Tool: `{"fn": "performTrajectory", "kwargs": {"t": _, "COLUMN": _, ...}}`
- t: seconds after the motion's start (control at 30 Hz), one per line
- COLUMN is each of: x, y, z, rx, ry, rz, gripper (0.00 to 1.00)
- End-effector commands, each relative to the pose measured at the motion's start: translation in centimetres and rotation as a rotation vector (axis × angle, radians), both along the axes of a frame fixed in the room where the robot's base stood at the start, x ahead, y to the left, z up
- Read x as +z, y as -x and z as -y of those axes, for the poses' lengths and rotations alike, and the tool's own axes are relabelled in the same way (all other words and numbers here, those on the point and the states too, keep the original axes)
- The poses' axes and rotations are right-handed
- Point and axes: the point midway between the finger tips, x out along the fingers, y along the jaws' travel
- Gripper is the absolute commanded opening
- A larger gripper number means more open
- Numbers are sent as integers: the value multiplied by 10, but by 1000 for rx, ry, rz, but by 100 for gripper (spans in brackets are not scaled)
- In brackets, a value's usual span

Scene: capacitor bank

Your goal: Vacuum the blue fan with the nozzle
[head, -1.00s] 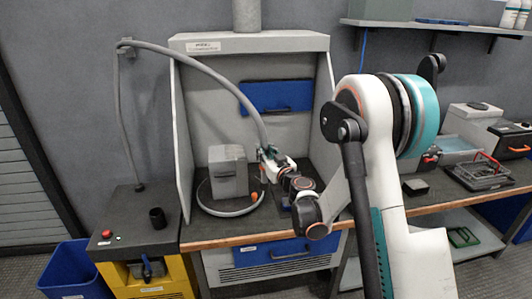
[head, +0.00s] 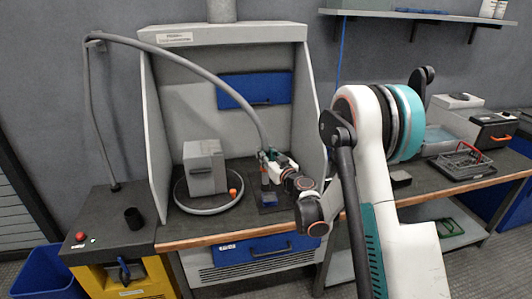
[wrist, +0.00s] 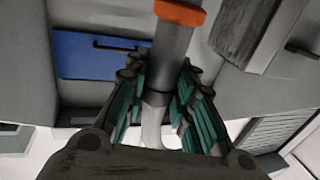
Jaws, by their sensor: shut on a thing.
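My gripper (head: 268,158) is inside the grey fume hood, right of a grey box. Its teal fingers (wrist: 160,97) are shut on the grey nozzle (wrist: 173,50), a tube with an orange ring, in the wrist view. In the head view a grey hose (head: 225,88) arches from the machine at left down to my gripper. Just below the gripper a small blue shape (head: 268,189), likely the blue fan, shows over a dark mat (head: 282,205). It is small and partly covered. I cannot tell whether the nozzle touches it.
The grey box (head: 204,168) stands on a round base in the hood, with a small orange part beside it. The hood's side walls (head: 150,130) bound the space. A blue panel (head: 255,90) is on the back wall.

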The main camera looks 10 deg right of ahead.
Motion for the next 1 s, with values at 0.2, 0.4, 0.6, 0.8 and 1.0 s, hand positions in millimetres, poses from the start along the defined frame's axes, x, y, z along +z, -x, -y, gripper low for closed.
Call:
{"fn": "performTrajectory", "kwargs": {"t": 0.2, "x": -5, "y": 0, "z": 0, "rx": 0, "ry": 0, "rz": 0, "gripper": 0}}
{"fn": "performTrajectory", "kwargs": {"t": 0.4, "x": -4, "y": 0, "z": 0, "rx": 0, "ry": 0, "rz": 0, "gripper": 0}}
{"fn": "performTrajectory", "kwargs": {"t": 0.6, "x": -9, "y": 0, "z": 0, "rx": 0, "ry": 0, "rz": 0, "gripper": 0}}
{"fn": "performTrajectory", "kwargs": {"t": 0.8, "x": -18, "y": 0, "z": 0, "rx": 0, "ry": 0, "rz": 0, "gripper": 0}}
{"fn": "performTrajectory", "kwargs": {"t": 1.0, "x": -24, "y": 0, "z": 0, "rx": 0, "ry": 0, "rz": 0, "gripper": 0}}
